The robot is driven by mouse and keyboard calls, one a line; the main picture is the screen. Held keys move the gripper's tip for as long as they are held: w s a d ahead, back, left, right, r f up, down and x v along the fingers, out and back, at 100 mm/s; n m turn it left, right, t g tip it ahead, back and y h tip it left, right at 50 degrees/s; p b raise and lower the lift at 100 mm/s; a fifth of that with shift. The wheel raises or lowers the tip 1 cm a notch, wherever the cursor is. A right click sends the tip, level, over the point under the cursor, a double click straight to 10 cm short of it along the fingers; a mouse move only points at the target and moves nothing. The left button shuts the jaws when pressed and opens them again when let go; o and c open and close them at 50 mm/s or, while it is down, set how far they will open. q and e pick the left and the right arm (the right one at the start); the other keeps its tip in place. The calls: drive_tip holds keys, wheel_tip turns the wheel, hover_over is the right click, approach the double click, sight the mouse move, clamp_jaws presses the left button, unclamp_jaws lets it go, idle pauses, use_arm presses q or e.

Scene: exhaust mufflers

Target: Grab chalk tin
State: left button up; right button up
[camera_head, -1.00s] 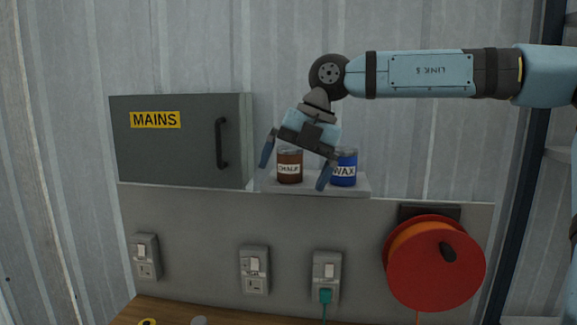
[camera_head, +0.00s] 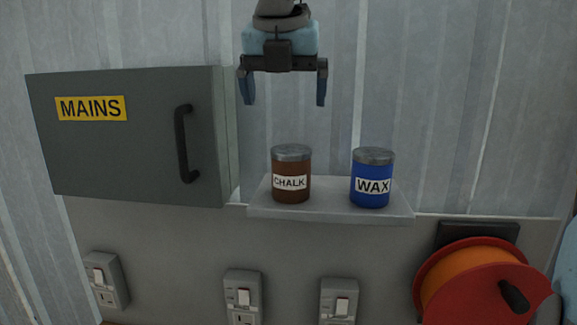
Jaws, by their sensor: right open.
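The chalk tin (camera_head: 290,170) is a brown cylinder with a grey lid and a white CHALK label. It stands upright on the left part of a small grey shelf (camera_head: 330,212). My right gripper (camera_head: 284,100) is open and empty, pointing down above the chalk tin, with a clear gap between its fingertips and the lid. The blue wax tin (camera_head: 372,175) stands upright to the right on the same shelf, apart from the chalk tin. My left gripper is not in view.
A grey MAINS box (camera_head: 130,150) with a dark handle (camera_head: 186,144) is close on the left of the shelf. A red and orange cable reel (camera_head: 480,285) is at lower right. Switched sockets (camera_head: 244,298) line the panel below. The corrugated wall is behind.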

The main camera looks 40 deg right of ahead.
sight(291, 150)
drive_tip(key=x, duration=0.8)
drive_tip(key=shift+d+f+p, duration=0.1)
drive_tip(key=shift+p, duration=0.3)
drive_tip(key=shift+p+x, duration=0.75)
drive_tip(key=shift+x, duration=2)
drive_tip(key=shift+s, duration=0.2)
drive_tip(key=shift+c, duration=0.8)
drive_tip(key=c, duration=0.7)
drive_tip(key=shift+c, duration=1.2)
